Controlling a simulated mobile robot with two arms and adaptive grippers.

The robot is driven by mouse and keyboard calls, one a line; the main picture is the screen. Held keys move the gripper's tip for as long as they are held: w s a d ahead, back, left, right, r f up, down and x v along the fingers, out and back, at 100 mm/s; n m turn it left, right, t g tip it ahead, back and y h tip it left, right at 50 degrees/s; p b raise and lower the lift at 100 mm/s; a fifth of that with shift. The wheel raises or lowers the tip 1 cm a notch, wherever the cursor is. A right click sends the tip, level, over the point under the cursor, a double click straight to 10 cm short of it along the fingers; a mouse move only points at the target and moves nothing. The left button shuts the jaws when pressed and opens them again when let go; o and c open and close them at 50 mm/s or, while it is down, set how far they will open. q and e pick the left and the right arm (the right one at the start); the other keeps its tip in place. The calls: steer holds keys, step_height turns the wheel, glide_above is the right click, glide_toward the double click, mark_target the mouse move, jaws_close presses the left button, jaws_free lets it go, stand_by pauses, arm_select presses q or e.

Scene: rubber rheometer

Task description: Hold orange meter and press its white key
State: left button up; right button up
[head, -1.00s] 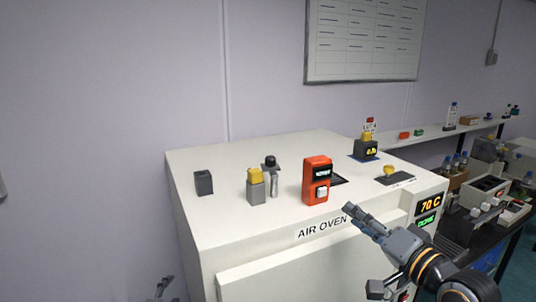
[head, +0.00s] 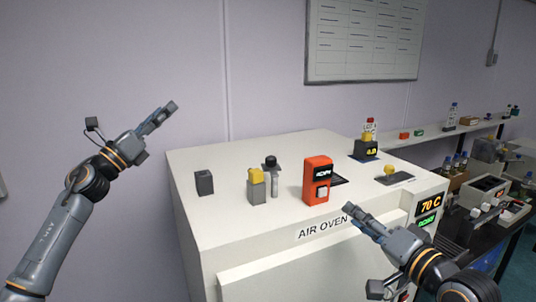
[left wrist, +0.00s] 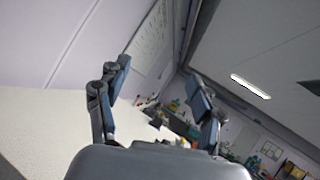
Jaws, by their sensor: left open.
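The orange meter (head: 317,172) stands upright on top of the white air oven (head: 225,215). It has a dark display (head: 323,172) and a white key (head: 322,193) low on its front. My left gripper (head: 166,112) is raised in front of the wall, left of the oven and well apart from the meter. It is open and empty; the left wrist view shows its two fingers (left wrist: 158,100) spread. My right gripper (head: 350,216) is at the oven's front edge, right of and below the meter, not touching it. Its finger gap is unclear.
A grey block (head: 204,183), a yellow-topped grey block (head: 256,187) and a black-capped metal piece (head: 272,177) stand left of the meter. A dark device with a yellow display (head: 366,149) and a yellow knob (head: 390,169) on a dark plate are right. A bench (head: 480,225) stands further right.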

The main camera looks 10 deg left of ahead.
arm_select(q)
steer(key=s+d+r+m+g+h, duration=0.1)
steer(key=d+r+m+g+h, duration=0.1)
steer(key=d+m+g+h, duration=0.3)
steer(key=m+g+y, duration=0.4)
steer(key=m+g, duration=0.1)
steer(key=g, duration=0.3)
glide_toward(319, 164)
steer(key=x, duration=0.4)
steer(key=w+x, duration=0.1)
steer(key=x, duration=0.2)
steer(key=a+x, duration=0.1)
steer(key=x, duration=0.3)
steer(key=shift+w+d+f, duration=0.15)
steer(key=shift+w+f, duration=0.15)
steer(key=shift+w, duration=0.05)
arm_select(e)
steer(key=shift+d, duration=0.1)
arm_select(q)
steer(key=c, duration=1.2)
steer(key=shift+c, duration=0.8)
arm_select(e)
steer(key=shift+c, duration=0.8)
jaws_close()
